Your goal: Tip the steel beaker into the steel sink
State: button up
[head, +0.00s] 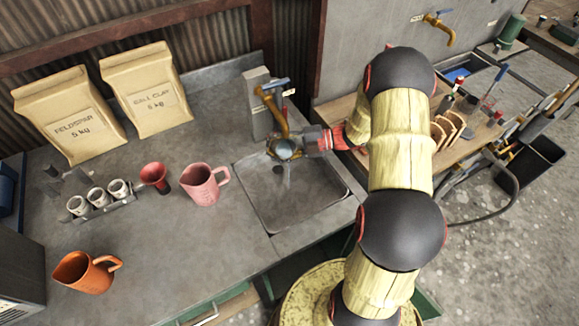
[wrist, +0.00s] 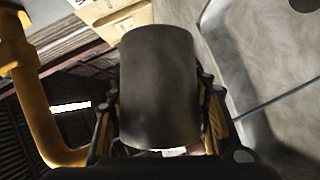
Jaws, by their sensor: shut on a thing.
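The steel beaker (wrist: 160,88) is a plain dark grey cylinder filling the middle of the wrist view, with a gripper finger on each side. My gripper (head: 303,143) is shut on it. In the head view the beaker (head: 285,149) is held above the back part of the steel sink (head: 262,203), near the tap. It looks tipped well over towards its side, as the wrist view is rolled with the sink (wrist: 245,60) at its right. I cannot tell whether anything is running out of it.
The brass tap (head: 272,104) rises close behind the beaker; its yellow pipe (wrist: 30,90) fills the left of the wrist view. A pink jug (head: 203,185), red funnel (head: 154,176), orange jug (head: 85,272) and paper bags (head: 147,92) stand on the counter to the left.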

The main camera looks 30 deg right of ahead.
jog(key=shift+s+f+n+t+y+b, duration=0.3)
jog(key=shift+n+b, duration=0.35)
jog(key=shift+b, duration=0.9)
jog(key=shift+s+f+n+t+y+b, duration=0.1)
jog(key=shift+f+n+t+y+b, duration=0.4)
jog(key=shift+b, duration=1.05)
dwell(0.8)
jog(key=shift+r+h, duration=0.3)
jog(key=shift+r, duration=0.1)
jog(key=p, duration=0.1)
jog(key=r+p, duration=0.1)
jog(key=p, duration=0.1)
jog(key=shift+w+m+g, duration=0.2)
jog(key=shift+m+g, duration=0.15)
jog(key=shift+g, duration=0.05)
jog(key=m+p, duration=0.1)
jog(key=p, duration=0.1)
jog(key=m+g+h+p, duration=0.1)
jog(key=p, duration=0.2)
jog(key=shift+w+r, duration=0.2)
jog(key=shift+r, duration=0.05)
jog(key=shift+m+g+p, duration=0.3)
jog(key=shift+p, duration=0.35)
jog(key=shift+f, duration=0.15)
jog(key=shift+f, duration=0.1)
jog(key=shift+h, duration=0.3)
